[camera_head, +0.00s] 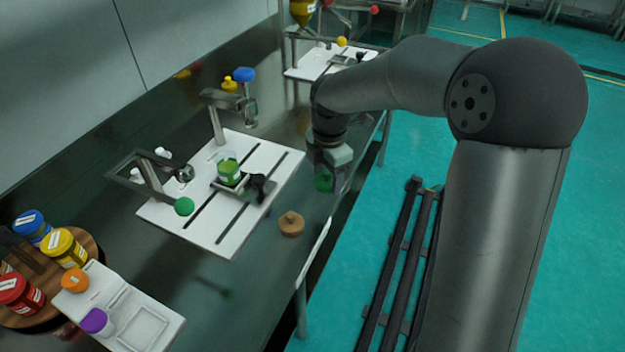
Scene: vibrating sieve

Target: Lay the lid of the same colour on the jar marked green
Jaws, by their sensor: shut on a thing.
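The jar marked green (228,170) is a small clear vessel with green on it. It stands upright near the middle of the white plate, in a clamp fixture. My gripper (326,174) points down to the right of the plate, near the table's right edge. It is shut on a green piece, which looks like the green lid (323,182). The lid is partly hidden by the fingers, and its height above the table is hard to judge. The lid and the jar are well apart.
The white plate (233,238) carries metal arms with a green knob (184,206) and a blue knob (244,75) around the jar. A wooden knobbed piece (291,223) lies right of the plate. Coloured jars (64,248) stand on a round wooden tray (91,246) at the left.

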